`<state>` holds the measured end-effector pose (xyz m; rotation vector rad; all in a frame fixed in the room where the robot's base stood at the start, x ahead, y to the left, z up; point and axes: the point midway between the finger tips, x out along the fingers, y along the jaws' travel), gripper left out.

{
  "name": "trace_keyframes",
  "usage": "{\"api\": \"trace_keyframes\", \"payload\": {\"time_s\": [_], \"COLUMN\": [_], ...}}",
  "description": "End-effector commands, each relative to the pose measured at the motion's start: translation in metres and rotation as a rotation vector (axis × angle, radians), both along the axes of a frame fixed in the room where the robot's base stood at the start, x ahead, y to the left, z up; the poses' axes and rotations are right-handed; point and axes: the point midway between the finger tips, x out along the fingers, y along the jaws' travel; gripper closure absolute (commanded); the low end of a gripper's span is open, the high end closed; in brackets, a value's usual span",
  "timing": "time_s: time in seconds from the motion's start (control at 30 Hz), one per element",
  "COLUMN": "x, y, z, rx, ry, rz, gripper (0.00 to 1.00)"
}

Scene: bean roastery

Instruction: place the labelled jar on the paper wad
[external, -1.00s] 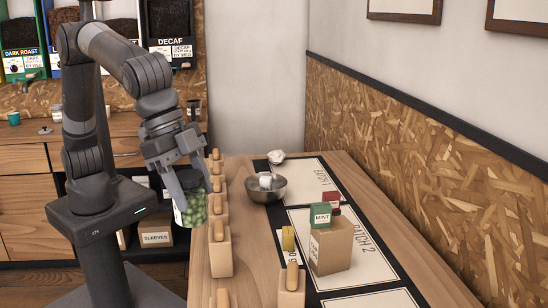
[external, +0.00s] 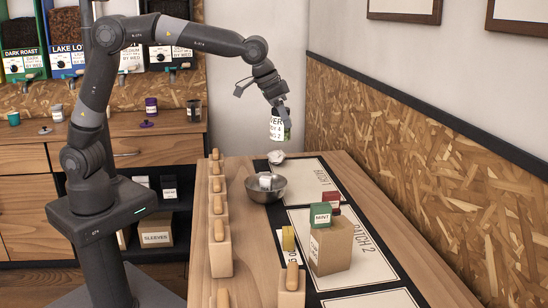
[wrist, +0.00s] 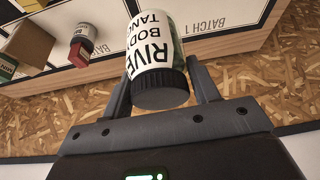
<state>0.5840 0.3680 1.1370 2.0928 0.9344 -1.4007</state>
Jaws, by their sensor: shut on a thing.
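The labelled jar (external: 277,128) has a white label with black print, a dark lid and green contents. My gripper (external: 280,103) is shut on it and holds it in the air above the far end of the table. In the wrist view the jar (wrist: 152,52) sits between the two fingers of my gripper (wrist: 160,85), its dark lid toward the palm. The paper wad (external: 277,157) is a crumpled white lump on the table's far end, just below the jar in the external view. A clear gap shows between them. The wad is not seen in the wrist view.
A cardboard box (external: 331,246) with a green mint box (external: 320,215) on top stands nearer. Several wooden holders line the left edge. The chipboard wall (external: 400,150) bounds the right.

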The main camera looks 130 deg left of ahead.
Motion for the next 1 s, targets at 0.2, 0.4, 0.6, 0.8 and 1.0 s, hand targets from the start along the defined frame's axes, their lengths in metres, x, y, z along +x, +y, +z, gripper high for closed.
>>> {"api": "trace_keyframes", "payload": {"time_s": [0.2,0.4,0.6,0.8,1.0], "x": [-0.073,-0.114,-0.133,-0.132,-0.139], "y": [0.081,0.116,0.129,0.129,0.144], "z": [0.0,0.0,-0.012,-0.041,-0.06], "rx": [0.001,0.001,-0.004,0.0,-0.001], "ry": [-0.002,-0.002,0.001,-0.001,-0.001], "rz": [0.156,0.23,0.262,0.261,0.266], "gripper": [0.74,0.74,0.74,0.74,0.74]}}
